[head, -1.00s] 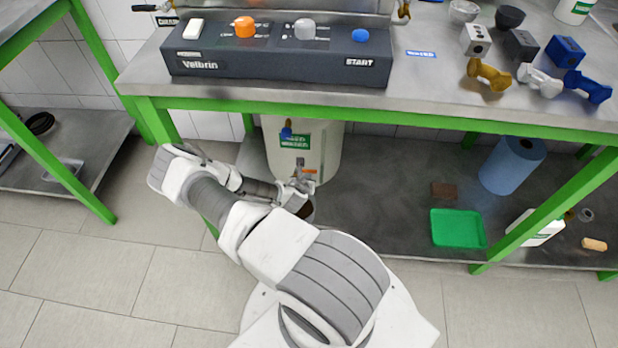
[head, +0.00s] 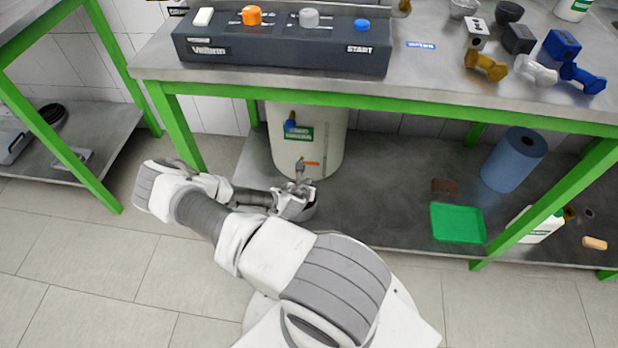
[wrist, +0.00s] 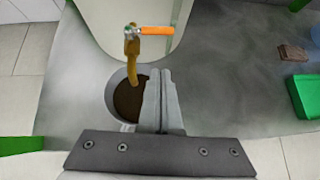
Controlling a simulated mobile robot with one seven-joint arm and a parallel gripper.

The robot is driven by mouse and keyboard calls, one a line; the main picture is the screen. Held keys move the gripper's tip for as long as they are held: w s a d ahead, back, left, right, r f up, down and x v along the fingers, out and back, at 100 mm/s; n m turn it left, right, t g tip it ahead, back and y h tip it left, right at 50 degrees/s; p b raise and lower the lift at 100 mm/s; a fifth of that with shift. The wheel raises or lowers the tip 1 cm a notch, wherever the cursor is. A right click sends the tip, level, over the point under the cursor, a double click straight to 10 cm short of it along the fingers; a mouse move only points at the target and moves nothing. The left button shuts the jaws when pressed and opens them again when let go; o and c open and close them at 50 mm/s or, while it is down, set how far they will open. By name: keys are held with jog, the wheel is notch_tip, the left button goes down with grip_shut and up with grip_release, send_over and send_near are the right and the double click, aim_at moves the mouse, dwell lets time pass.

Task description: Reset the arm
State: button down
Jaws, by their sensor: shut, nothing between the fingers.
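My arm reaches from the bottom of the head view toward the lower shelf of the green-framed bench. My gripper (head: 296,200) is in front of the white tank (head: 330,150), just below its small tap (head: 300,168). In the wrist view the fingers (wrist: 162,100) are together and empty. A round grey container (wrist: 122,100) with dark brown contents stands under the brass tap (wrist: 132,48), which has an orange handle (wrist: 158,30). The fingers overlap the container's right side in the picture; I cannot tell whether they touch it. In the head view my gripper hides most of the container.
The lower shelf (head: 380,185) holds a green tray (head: 458,224), a brown block (head: 445,187), a blue roll (head: 514,158) and a white bottle (head: 540,226). The green bench leg (head: 176,125) stands left of the tank. A control box (head: 280,50) sits on the bench top above.

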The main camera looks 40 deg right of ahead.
jog(key=p+v, duration=0.1)
jog(key=v, duration=0.5)
jog(key=shift+s+r+p, duration=0.2)
jog(key=shift+s+p, duration=0.1)
jog(key=shift+p, duration=0.05)
jog(key=shift+a, duration=0.1)
jog(key=w+a+r+m+g+y, duration=0.25)
jog(key=w+a+r+m, duration=0.45)
jog(key=a+r+m, duration=0.4)
jog(key=w+a+r+m+y, duration=0.1)
jog(key=a+r+m+y, duration=0.15)
jog(key=a+r, duration=0.4)
jog(key=a+r+m+y, duration=0.2)
jog(key=a+r+m, duration=0.2)
jog(key=r, duration=0.5)
jog(key=s+a+r+m+t+y, duration=0.1)
jog(key=s+a+r, duration=0.15)
jog(key=r, duration=0.45)
jog(key=s+a+r+m+t+y, duration=0.1)
jog(key=s+a+r+m, duration=0.15)
jog(key=r, duration=0.55)
jog(key=s+r+m, duration=0.3)
jog(key=s+r, duration=0.7)
jog(key=s, duration=0.3)
notch_tip(320, 180, up, 22)
jog(key=p, duration=2.2)
jog(key=shift+s+t, duration=0.3)
jog(key=shift+t, duration=0.05)
